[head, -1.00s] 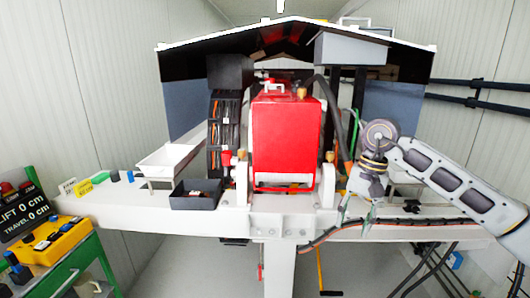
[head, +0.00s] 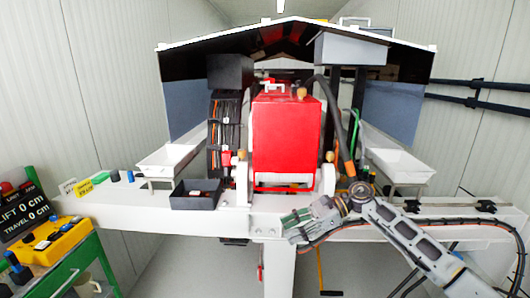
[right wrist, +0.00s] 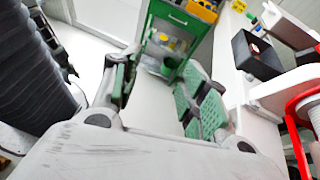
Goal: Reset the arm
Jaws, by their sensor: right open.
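My right gripper (head: 290,224) is in front of the white beam, below the red pump block (head: 285,135), with its fingers toward the left. In the right wrist view the green-padded fingers of the gripper (right wrist: 157,88) are spread apart with nothing between them. My right arm comes in from the lower right, bent low in front of the beam. My left gripper is in neither view.
Another white tray (head: 402,165) stands right. A green cart (head: 75,262) with a yellow control box (head: 55,240) is at far left. Hoses run near my right arm.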

